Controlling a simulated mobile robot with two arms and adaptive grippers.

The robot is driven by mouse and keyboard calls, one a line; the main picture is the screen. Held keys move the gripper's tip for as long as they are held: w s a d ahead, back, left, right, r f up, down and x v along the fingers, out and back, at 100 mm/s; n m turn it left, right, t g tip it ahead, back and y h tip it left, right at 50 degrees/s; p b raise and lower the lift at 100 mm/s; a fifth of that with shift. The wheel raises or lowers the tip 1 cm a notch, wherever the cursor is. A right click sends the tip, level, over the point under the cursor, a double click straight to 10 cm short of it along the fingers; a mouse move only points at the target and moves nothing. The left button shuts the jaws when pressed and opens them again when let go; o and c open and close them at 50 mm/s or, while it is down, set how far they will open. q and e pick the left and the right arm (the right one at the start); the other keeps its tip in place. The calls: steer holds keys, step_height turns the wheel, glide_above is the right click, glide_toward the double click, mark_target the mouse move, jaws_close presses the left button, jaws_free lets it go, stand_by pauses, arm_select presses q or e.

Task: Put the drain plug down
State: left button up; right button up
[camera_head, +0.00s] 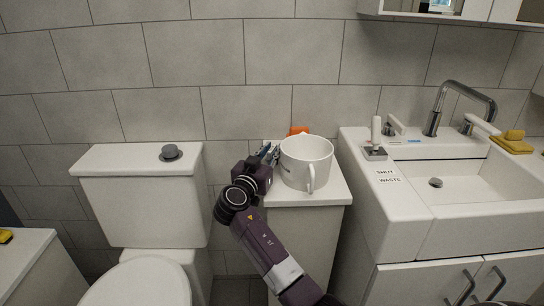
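My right gripper (270,153) is at the left side of a large white mug (306,160), over the top of a narrow white cabinet (338,188). Its fingers point away from me, and they are too small and partly covered to tell whether they are open or shut. No drain plug shows clearly in the fingers. A grey round knob-like piece (171,152) sits on the toilet tank lid (120,160); I cannot tell whether it is the plug or a flush button. The sink drain (436,183) shows as a dark round spot in the basin. My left gripper is not in view.
An orange thing (299,130) is partly hidden behind the mug. On the sink (400,215) are a white-handled item on a grey base (375,140), a label (388,176) and a yellow sponge-like item (513,141). A faucet (450,100) rises behind the basin.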

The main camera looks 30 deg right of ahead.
steer(key=shift+c, duration=0.5)
jaws_close()
steer(key=shift+r, duration=0.1)
